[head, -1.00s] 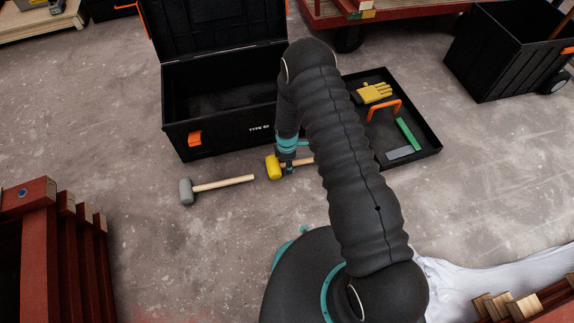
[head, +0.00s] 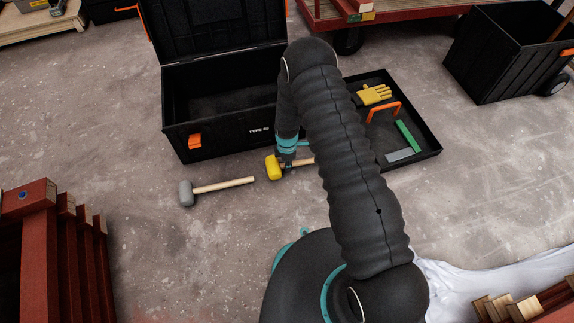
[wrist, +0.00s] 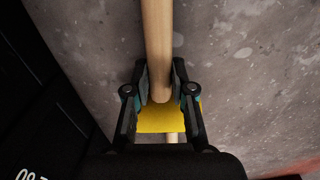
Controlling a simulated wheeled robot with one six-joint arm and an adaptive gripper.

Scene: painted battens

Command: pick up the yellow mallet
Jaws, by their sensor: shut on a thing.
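The yellow mallet has a yellow head (head: 274,168) and a light wooden handle (wrist: 157,50). In the head view it is at the floor in front of the black toolbox, and my arm hides part of its handle. My gripper (wrist: 161,88) is shut on the handle close to the yellow head, with one finger on each side of the wood. In the head view my gripper (head: 287,162) points down at the mallet. I cannot tell whether the mallet touches the floor.
A grey mallet (head: 186,194) lies on the floor to the left. The open black toolbox (head: 220,144) stands just behind. A black tray (head: 425,148) with a yellow glove (head: 374,94) and a green bar (head: 408,135) is to the right. Red battens (head: 40,250) stand at the lower left.

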